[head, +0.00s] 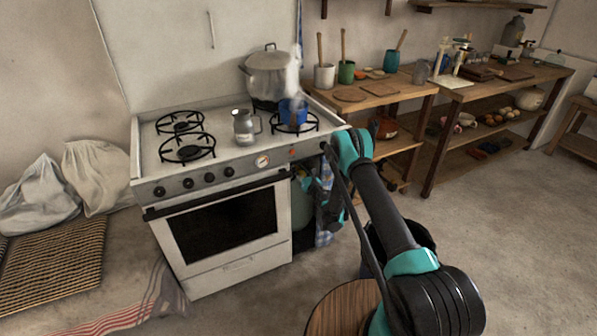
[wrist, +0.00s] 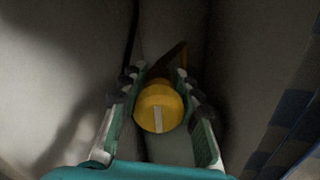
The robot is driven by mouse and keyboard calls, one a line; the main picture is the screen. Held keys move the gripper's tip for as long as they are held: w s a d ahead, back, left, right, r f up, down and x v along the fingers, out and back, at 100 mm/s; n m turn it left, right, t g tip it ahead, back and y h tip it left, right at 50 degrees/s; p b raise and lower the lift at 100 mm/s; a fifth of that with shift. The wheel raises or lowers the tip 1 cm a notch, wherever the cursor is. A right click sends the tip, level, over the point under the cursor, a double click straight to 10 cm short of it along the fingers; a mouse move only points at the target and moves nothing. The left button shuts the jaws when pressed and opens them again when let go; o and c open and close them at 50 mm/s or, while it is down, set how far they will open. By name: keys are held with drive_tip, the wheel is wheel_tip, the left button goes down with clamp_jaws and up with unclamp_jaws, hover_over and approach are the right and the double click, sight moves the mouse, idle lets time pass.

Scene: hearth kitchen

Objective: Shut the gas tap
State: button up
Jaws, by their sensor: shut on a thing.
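The gas tap's yellow round knob (wrist: 158,108) shows in the middle of the wrist view, with a pale stripe running nearly upright across its face. My gripper (wrist: 158,90) is shut on it, one finger on each side. A brownish-orange part, perhaps a pipe or hose, runs up and right behind the knob. In the head view a greenish gas cylinder (head: 302,205) stands beside the stove's right side, partly hidden by cloth and my arm. The tap and my fingertips cannot be made out there.
A blue checked cloth (wrist: 292,130) hangs close on the right. A round wooden stool (head: 342,308) is below my arm.

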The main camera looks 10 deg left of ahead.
drive_tip(key=o, duration=1.2)
drive_tip(key=shift+o, duration=0.2)
drive_tip(key=shift+r, duration=0.1)
wheel_tip(320, 180, up, 10)
drive_tip(key=shift+f, duration=0.1)
